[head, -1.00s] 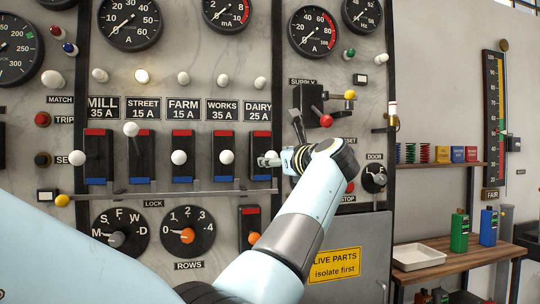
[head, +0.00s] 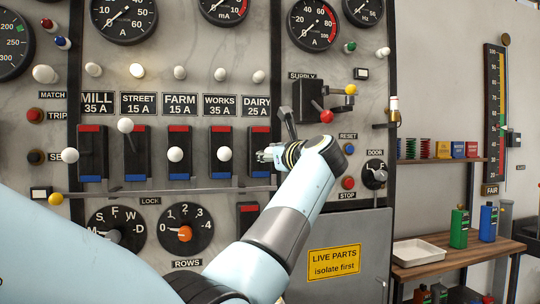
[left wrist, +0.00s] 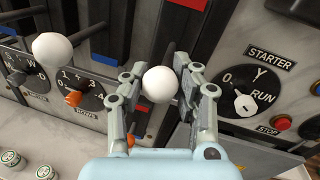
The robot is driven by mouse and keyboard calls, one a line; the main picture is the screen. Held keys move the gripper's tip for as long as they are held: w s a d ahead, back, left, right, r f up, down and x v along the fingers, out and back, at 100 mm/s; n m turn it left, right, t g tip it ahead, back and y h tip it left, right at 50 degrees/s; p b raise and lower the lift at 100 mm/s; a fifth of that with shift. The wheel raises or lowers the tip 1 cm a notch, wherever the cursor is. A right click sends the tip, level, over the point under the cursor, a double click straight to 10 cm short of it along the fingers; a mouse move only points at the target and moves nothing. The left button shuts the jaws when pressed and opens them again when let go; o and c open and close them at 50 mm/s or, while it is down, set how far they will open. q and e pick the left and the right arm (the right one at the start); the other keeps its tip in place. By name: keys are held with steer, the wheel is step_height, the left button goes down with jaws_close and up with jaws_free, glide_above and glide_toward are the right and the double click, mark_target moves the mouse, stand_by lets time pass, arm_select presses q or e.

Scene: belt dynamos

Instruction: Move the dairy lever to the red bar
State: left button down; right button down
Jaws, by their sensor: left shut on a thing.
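The dairy switch (head: 259,143) is a dark upright block under the DAIRY 25 A label, at the right end of the row. Its red bar (head: 259,128) is at the top and its blue bar (head: 260,173) at the bottom. My left gripper (head: 268,155) is at mid height on this switch, below the red bar. In the left wrist view the lever's white knob (left wrist: 158,84) sits between the two fingers of my left gripper (left wrist: 158,88), which is shut on it. My right gripper is out of view.
The works lever knob (head: 224,154) stands close on the left, at mid height; the street lever knob (head: 125,125) is up by its red bar. A rail (head: 160,192) runs below.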

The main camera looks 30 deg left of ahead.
arm_select(q)
steer(key=shift+f, duration=0.1)
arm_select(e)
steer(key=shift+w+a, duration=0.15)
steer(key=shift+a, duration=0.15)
